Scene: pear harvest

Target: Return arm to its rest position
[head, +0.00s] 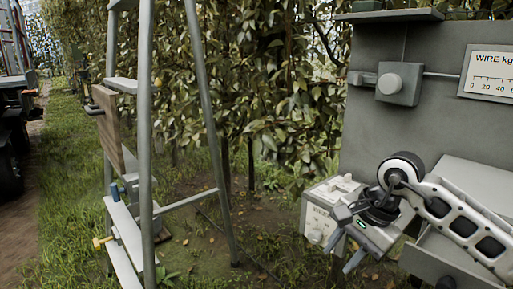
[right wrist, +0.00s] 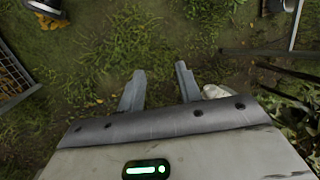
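My right arm (head: 455,215) comes in from the right edge of the head view, bent in front of a grey cabinet. My right gripper (head: 345,252) hangs at its end, pointing down and left, with a green light on its body. In the right wrist view the two fingers of the right gripper (right wrist: 158,88) stand apart with only grass and soil between them, so it is open and empty. My left arm and left gripper do not show.
A grey cabinet (head: 435,110) with a knob and a "WIRE kg" gauge (head: 489,73) stands behind my right arm. A pale box (head: 322,210) is just beside the gripper. A ladder (head: 147,130) stands left of centre. Leafy trees (head: 265,90) rise behind. A vehicle (head: 12,100) is far left.

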